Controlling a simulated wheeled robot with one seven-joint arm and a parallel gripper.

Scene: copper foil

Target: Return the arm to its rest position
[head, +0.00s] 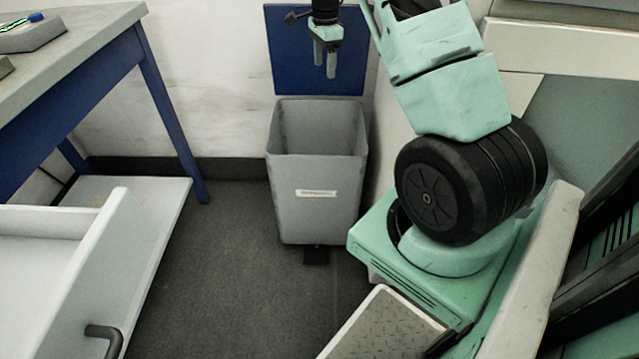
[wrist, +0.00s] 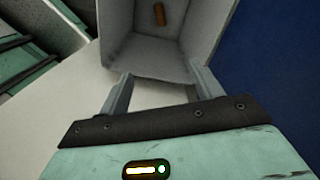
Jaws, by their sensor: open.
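My gripper (head: 325,60) hangs at the top middle of the head view, fingers pointing down, above the grey bin. In the wrist view my gripper (wrist: 155,88) has its two fingers apart, with nothing between them. My green and black arm stands at the right of the head view, and its upper links run out of the top of the picture. The grey bin (head: 318,205) stands on the floor with its blue lid (head: 290,60) up behind it. In the wrist view a small brown-orange object (wrist: 159,14) lies inside the bin.
A table with blue legs (head: 165,100) stands at the left, with a grey tray (head: 30,36) on top. An open white drawer (head: 90,270) with a dark handle juts out at the lower left. The dark floor (head: 240,290) before the bin is clear. A white wall is behind.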

